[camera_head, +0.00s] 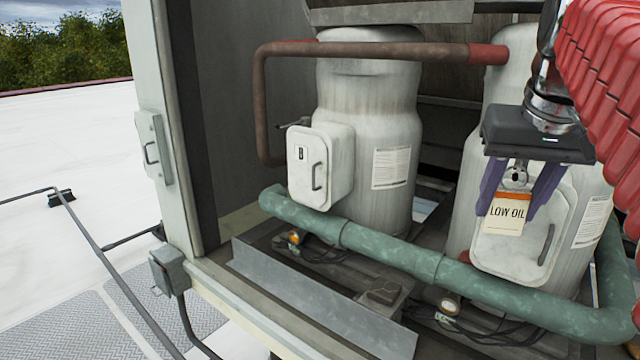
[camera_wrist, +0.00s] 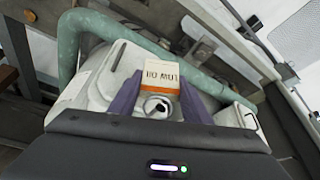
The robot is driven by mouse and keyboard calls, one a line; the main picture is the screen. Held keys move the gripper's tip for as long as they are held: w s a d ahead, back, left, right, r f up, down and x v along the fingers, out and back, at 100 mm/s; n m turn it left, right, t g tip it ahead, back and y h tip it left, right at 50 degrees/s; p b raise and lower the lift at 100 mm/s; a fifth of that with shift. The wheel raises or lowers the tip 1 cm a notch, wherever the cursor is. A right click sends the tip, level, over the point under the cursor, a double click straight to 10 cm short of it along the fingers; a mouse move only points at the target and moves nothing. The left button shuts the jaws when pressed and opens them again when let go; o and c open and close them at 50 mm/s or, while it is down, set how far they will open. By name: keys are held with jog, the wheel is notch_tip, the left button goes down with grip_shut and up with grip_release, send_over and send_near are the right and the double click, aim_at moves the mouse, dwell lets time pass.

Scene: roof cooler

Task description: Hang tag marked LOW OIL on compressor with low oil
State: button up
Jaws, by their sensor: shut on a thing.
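My gripper (camera_head: 514,205) is shut on the LOW OIL tag (camera_head: 506,214), a cream card with an orange band and a metal ring at its top. The tag hangs upright in front of the right compressor's white terminal box; I cannot tell whether it touches it. In the wrist view the tag (camera_wrist: 168,78) shows between my purple fingers (camera_wrist: 160,104). The left compressor (camera_head: 365,105) and the right compressor (camera_head: 478,165) are white tanks. A small round orange fitting (camera_head: 295,238) sits below the left one, a paler one (camera_head: 447,305) below the right. Oil levels are too small to read.
A green pipe (camera_head: 390,254) runs across in front of both compressors, and a brown pipe (camera_head: 365,52) crosses above. The left terminal box (camera_head: 320,165) has a handle and a dark stub at its upper left. My red-sleeved arm covers the upper right. Open white roof lies left.

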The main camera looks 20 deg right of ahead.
jog(key=shift+w+d, duration=0.25)
jog(key=shift+d, duration=0.1)
jog(key=shift+w+d+f, duration=0.35)
jog(key=shift+d+f, duration=0.1)
jog(key=shift+f, duration=0.05)
dwell(0.3)
jog(key=o, duration=1.1)
jog(key=v, duration=1.3)
jog(key=shift+s+a+r, duration=0.15)
jog(key=shift+a+r, duration=0.05)
jog(key=shift+r, duration=0.05)
dwell(0.7)
